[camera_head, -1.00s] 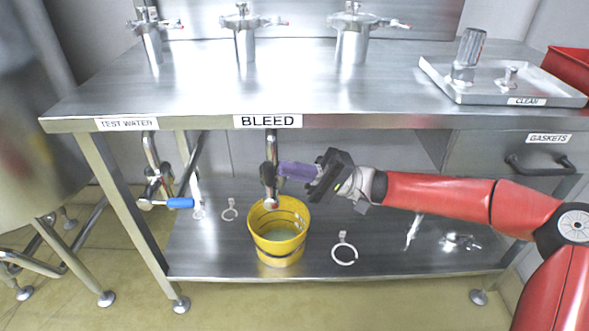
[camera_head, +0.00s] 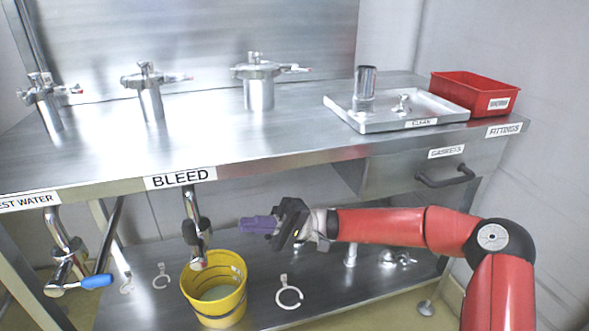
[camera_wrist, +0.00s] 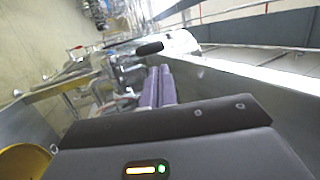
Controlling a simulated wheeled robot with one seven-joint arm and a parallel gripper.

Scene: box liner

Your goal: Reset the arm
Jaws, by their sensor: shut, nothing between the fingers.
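My gripper (camera_head: 258,224) is at the end of my red arm, in front of the steel bench and below its top edge. Its purple fingers point left and are shut with nothing between them. In the wrist view the purple fingers (camera_wrist: 158,88) lie side by side. The fingertips are to the right of the bleed pipe (camera_head: 194,228) and apart from it. A yellow bucket (camera_head: 213,295) stands on the lower shelf under that pipe, below and left of my gripper.
The bench top (camera_head: 200,135) carries several steel vessels, a clean tray (camera_head: 375,122) and a red box (camera_head: 478,92). The gaskets drawer (camera_head: 415,177) is behind and above my arm. A blue-handled valve (camera_head: 92,282) is at left. A ring clamp (camera_head: 288,293) lies on the shelf.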

